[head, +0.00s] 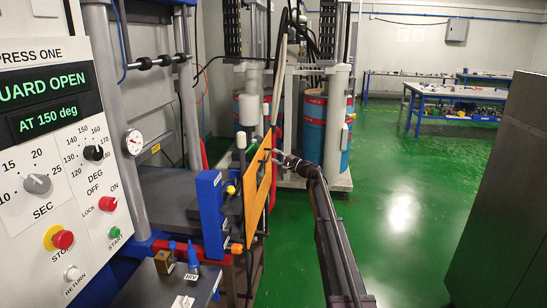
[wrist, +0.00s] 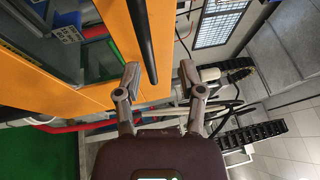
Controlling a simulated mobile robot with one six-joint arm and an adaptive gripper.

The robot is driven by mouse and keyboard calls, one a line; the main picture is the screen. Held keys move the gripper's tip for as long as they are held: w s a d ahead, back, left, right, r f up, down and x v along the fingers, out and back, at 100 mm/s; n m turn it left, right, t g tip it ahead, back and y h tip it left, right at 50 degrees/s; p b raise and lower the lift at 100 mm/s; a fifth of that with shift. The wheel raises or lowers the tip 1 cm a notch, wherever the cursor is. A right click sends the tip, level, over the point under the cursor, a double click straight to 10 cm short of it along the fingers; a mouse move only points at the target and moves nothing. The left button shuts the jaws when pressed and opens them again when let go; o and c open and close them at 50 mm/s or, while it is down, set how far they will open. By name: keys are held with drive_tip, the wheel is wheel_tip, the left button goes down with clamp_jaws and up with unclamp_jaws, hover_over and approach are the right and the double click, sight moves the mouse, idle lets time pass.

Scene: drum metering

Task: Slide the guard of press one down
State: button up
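The press one panel (head: 60,150) fills the left of the head view; its display reads "GUARD OPEN" and "AT 150 deg". The orange guard (head: 256,197) stands upright at the front of the press, seen nearly edge-on. In the wrist view the orange guard (wrist: 113,97) shows its window frame at upper left. A black bar handle (wrist: 141,38) runs down from the top edge there. My gripper (wrist: 160,74) is open, with the bar's lower end between its fingertips in the picture; I see no grip. In the head view my gripper (head: 278,157) is beside the guard.
Blue-and-red drums (head: 314,125) and a column machine stand behind my gripper. A workbench (head: 455,92) stands at the far right. A dark cabinet (head: 510,190) is at the right edge. Green floor (head: 400,205) between is clear.

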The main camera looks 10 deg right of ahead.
drive_tip(key=b+v, duration=0.2)
drive_tip(key=v, duration=1)
idle(1.4)
